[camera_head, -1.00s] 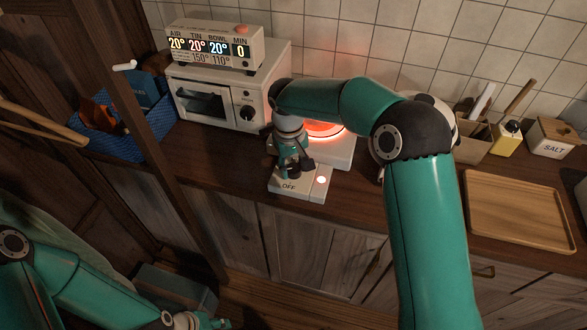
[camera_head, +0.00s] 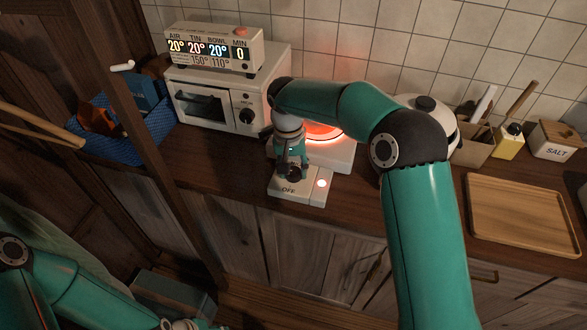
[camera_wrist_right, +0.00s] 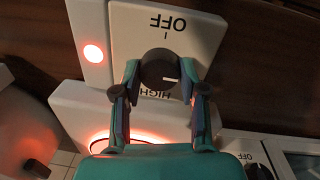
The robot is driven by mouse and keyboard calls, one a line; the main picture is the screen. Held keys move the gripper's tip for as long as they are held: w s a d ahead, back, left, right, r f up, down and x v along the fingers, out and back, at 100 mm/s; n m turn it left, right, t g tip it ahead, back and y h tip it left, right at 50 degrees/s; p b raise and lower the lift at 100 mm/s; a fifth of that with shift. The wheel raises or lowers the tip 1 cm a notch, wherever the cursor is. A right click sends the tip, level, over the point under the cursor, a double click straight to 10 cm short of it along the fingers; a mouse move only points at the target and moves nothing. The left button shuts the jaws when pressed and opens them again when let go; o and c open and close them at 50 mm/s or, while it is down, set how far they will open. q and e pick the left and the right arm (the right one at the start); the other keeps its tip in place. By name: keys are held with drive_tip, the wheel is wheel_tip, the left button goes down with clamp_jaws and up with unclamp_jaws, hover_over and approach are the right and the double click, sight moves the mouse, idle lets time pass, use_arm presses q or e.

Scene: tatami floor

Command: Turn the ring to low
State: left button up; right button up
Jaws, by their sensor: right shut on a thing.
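The ring (camera_head: 322,131) glows orange-red on a white hotplate (camera_head: 343,158) on the counter. A white control panel (camera_head: 282,188) with a lit red lamp (camera_head: 322,183) is at its front. In the right wrist view, OFF and HIGH are printed on the panel (camera_wrist_right: 205,30), on opposite sides of a dark round knob (camera_wrist_right: 158,66). A pale line shows on the knob's face. My right gripper (camera_wrist_right: 160,74) is shut on the knob, one finger on each side. It also shows in the head view (camera_head: 290,172). My left gripper (camera_head: 188,325) is partly cut off at the bottom edge.
A small oven (camera_head: 222,98) with a display box (camera_head: 212,47) on top stands left of the hotplate. A blue basket (camera_head: 150,143) is farther left. A round white appliance (camera_head: 440,111), a utensil holder (camera_head: 470,150) and a wooden tray (camera_head: 522,213) are to the right.

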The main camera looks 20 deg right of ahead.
drive_tip(key=shift+w+r, duration=0.1)
drive_tip(key=shift+w, duration=0.05)
drive_tip(key=o, duration=1.1)
drive_tip(key=shift+o, duration=0.2)
wheel_tip(320, 180, up, 12)
drive_tip(key=shift+a, duration=0.35)
drive_tip(key=shift+w, duration=0.1)
